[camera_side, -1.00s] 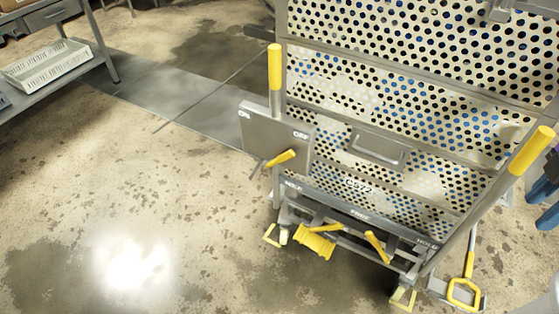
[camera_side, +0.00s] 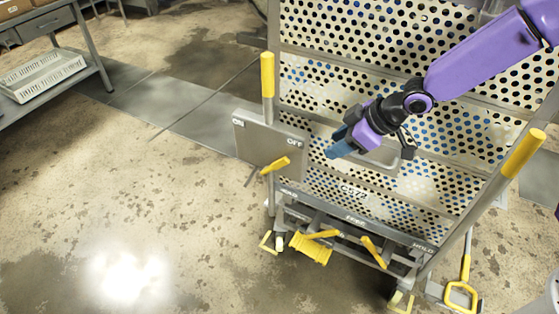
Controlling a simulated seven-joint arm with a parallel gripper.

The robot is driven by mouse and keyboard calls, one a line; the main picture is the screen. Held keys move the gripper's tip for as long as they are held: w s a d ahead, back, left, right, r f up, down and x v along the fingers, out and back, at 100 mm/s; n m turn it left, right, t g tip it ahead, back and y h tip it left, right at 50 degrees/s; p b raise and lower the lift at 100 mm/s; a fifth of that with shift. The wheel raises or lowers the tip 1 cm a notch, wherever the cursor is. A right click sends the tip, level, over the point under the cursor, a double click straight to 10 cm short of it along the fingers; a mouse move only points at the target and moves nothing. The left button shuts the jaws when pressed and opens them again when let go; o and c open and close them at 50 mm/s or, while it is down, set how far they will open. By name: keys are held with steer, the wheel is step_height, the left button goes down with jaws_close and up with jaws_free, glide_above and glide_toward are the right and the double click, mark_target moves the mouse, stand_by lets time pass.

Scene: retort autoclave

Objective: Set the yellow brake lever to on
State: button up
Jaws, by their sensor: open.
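The yellow brake lever (camera_side: 275,165) sticks out from the lower right part of a grey plate (camera_side: 252,140) on the cart's left side. The plate reads ON at its upper left and OFF at its upper right. The lever's yellow grip points up and to the right, toward the OFF side. My gripper (camera_side: 334,152) is to the right of the lever and a little higher in the picture, in front of the cart's perforated panel. Its blue fingers are empty and apart from the lever. The gap between the fingers is hard to see from here.
The perforated cart (camera_side: 345,75) has upright yellow-gripped handles at left (camera_side: 267,75) and right (camera_side: 523,152). Smaller yellow levers (camera_side: 374,251) and a yellow pedal (camera_side: 311,249) sit low at its front. A table with a white crate (camera_side: 42,75) stands far left. The floor left of the plate is clear.

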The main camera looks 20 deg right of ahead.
steer(key=w+a+f+t+y, duration=0.2)
steer(key=w+a+f, duration=0.2)
steer(key=w+f, duration=0.5)
steer(key=m+t+y, duration=0.1)
steer(key=t+y, duration=0.1)
steer(key=y, duration=0.1)
glide_above(280, 160)
steer(key=s+d, duration=0.3)
step_height(280, 160, down, 5)
steer(key=shift+h, duration=0.3)
step_height(280, 160, down, 6)
steer(key=shift+w+d+f, duration=0.1)
steer(key=shift+d+f, duration=0.05)
steer(key=x, duration=0.2)
steer(key=shift+w, duration=0.25)
steer(key=shift+x, duration=1.3)
jaws_close()
